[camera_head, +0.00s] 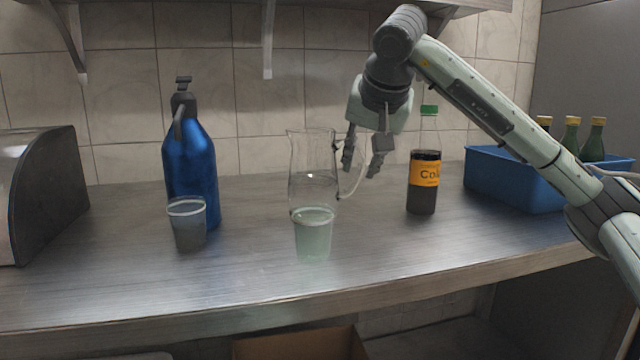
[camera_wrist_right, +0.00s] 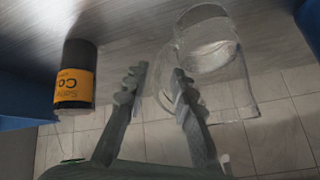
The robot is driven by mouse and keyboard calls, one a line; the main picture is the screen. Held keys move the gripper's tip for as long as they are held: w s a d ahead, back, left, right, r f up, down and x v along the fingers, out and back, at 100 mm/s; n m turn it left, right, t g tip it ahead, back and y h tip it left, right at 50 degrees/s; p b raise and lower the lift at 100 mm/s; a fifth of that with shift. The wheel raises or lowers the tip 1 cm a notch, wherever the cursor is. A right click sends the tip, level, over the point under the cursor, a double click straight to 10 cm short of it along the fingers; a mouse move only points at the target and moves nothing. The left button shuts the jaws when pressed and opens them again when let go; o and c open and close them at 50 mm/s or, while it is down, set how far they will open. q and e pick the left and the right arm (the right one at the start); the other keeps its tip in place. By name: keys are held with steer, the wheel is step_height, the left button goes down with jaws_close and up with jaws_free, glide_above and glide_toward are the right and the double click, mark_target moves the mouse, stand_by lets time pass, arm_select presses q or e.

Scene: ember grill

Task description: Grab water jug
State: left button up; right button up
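The clear glass water jug (camera_head: 312,165) stands upright on the metal counter, partly filled with clear liquid. Its curved handle (camera_head: 357,180) faces right. My right gripper (camera_head: 362,168) points down at the handle, with its two fingers apart and nothing held. In the right wrist view, the jug (camera_wrist_right: 215,65) is at the upper right, and its handle (camera_wrist_right: 164,90) shows between my open fingertips (camera_wrist_right: 157,85), closer to the right finger. I cannot tell whether a finger touches the glass. My left gripper is not in view.
A green-tinted cup (camera_head: 313,238) stands just in front of the jug. A grey cup (camera_head: 187,224) and a blue pump bottle (camera_head: 195,160) stand left. A cola bottle (camera_head: 424,180) stands close right of my gripper. A blue crate (camera_head: 515,182) holding bottles is farther right.

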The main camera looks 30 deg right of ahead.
steer(key=x, duration=0.5)
steer(key=shift+s+d, duration=0.1)
jaws_close()
steer(key=shift+r, duration=0.25)
